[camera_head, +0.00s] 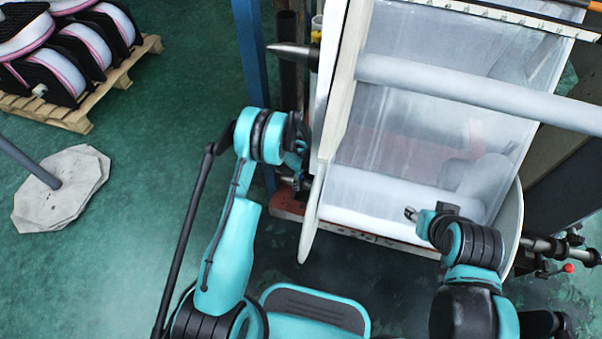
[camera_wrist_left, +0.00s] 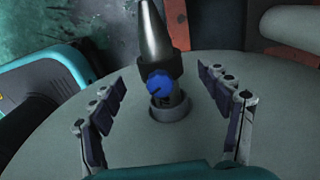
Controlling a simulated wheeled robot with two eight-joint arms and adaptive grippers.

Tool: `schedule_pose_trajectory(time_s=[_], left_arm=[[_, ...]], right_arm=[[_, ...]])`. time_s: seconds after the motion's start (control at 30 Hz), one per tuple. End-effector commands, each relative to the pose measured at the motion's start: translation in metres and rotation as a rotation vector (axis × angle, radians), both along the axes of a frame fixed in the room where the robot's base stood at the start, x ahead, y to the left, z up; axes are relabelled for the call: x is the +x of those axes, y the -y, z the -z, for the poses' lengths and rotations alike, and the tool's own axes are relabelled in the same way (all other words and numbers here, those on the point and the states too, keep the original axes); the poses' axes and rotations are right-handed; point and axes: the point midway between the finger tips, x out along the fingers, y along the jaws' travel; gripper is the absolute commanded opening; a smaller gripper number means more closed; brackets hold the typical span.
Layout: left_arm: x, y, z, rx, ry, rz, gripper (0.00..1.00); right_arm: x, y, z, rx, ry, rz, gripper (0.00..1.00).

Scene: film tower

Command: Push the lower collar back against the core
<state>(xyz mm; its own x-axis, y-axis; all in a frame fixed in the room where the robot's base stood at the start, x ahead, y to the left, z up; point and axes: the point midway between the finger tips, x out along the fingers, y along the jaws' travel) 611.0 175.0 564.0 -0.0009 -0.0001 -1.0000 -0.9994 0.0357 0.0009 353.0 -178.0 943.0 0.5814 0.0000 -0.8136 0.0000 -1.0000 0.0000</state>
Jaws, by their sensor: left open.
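In the left wrist view, the lower collar, a black ring (camera_wrist_left: 159,66) with a blue knob (camera_wrist_left: 160,85), sits on a shaft with a grey tapered tip (camera_wrist_left: 151,30). A light grey core ring (camera_wrist_left: 170,109) surrounds the shaft at the pale disc (camera_wrist_left: 130,142). A short stretch of shaft shows between collar and core ring, so they look apart. My left gripper (camera_wrist_left: 159,80) is open, one finger on each side of the collar, without visible contact. In the head view, my left gripper (camera_head: 300,148) is beside the pale disc's edge (camera_head: 312,215); the arm hides the collar.
My right gripper (camera_head: 411,214) is small, in front of the film roll. An upper grey shaft (camera_head: 480,90) crosses the clear film. A blue post (camera_head: 250,55) stands left of the machine. Film reels on a pallet (camera_head: 75,115) and a stone-based post (camera_head: 62,190) stand farther left.

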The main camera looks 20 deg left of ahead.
Motion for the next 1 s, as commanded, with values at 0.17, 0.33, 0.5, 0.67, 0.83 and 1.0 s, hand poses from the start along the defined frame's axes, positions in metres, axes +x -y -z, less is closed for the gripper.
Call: schedule_pose_trajectory(time_s=[0.17, 0.33, 0.5, 0.67, 0.83, 1.0], left_arm=[[0.0, 0.0, 0.027, 0.0, 0.001, -0.001, 0.77], [0.0, 0.0, 0.035, 0.0, 0.001, -0.001, 0.77], [0.0, 0.0, 0.035, 0.0, 0.001, -0.001, 0.77], [0.0, 0.0, 0.035, 0.0, 0.001, -0.001, 0.59], [0.0, 0.0, 0.035, 0.0, 0.001, -0.001, 0.14], [0.0, 0.0, 0.035, 0.0, 0.001, -0.001, 0.21]], right_arm=[[0.0, 0.0, 0.012, 0.0, 0.0, 0.0, 0.4], [0.0, 0.0, 0.015, 0.0, 0.0, 0.0, 0.4], [0.0, 0.0, 0.014, 0.0, 0.0, 0.0, 0.4], [0.0, 0.0, 0.014, 0.0, 0.0, 0.0, 0.4], [0.0, 0.0, 0.014, 0.0, 0.0, 0.0, 0.4], [0.0, 0.0, 0.014, 0.0, 0.0, 0.0, 0.4]])
